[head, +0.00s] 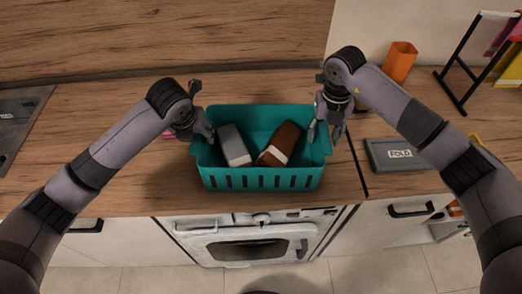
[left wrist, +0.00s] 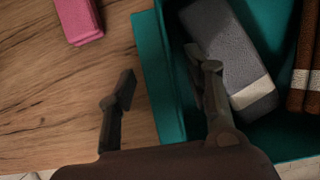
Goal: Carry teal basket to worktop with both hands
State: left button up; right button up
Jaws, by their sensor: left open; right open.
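The teal basket (head: 262,182) stands on the wooden worktop (head: 110,170) near its front edge, above the oven. Inside lie a grey block with a pale band (head: 233,144) and a brown block with a white band (head: 281,143). My left gripper (head: 204,127) is open at the basket's left rim. In the left wrist view its fingers (left wrist: 165,95) lie on either side of the teal rim (left wrist: 158,75), one outside and one over the inside. My right gripper (head: 326,131) is open at the right rim; whether it touches the rim is unclear.
A pink block (left wrist: 78,18) lies left of the basket. A dark metal plate (head: 18,120) is at far left. Worktop left of the basket is mostly clear.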

pick_arm(q)
grip_shut()
pick_arm(e)
grip_shut()
pick_arm(q)
jog(key=shift+w, duration=0.1)
dwell(0.6)
